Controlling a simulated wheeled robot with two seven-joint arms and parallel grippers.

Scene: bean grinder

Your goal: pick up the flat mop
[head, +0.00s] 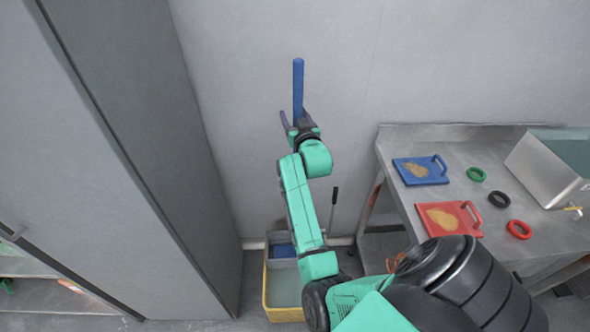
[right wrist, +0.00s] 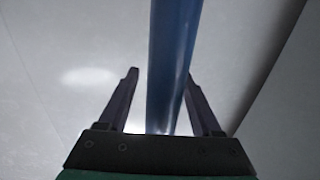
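The flat mop's blue handle (head: 298,88) stands upright near the back wall. Its lower part is hidden behind my right arm in the head view. My right gripper (head: 298,122) is at the upper part of the handle, its two fingers spread on either side. In the right wrist view the blue handle (right wrist: 172,70) runs between the fingers of the right gripper (right wrist: 165,98), with a clear gap on the left. A blue piece (head: 284,250), possibly the mop's head, shows low by the bucket. My left gripper is not in view.
A yellow-rimmed bucket (head: 267,290) stands on the floor, with a dark upright lever (head: 333,205) nearby. A tall grey cabinet (head: 150,130) is at left. A metal table (head: 400,150) at right holds a blue board (head: 402,172), a red board (head: 437,231) and several rings.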

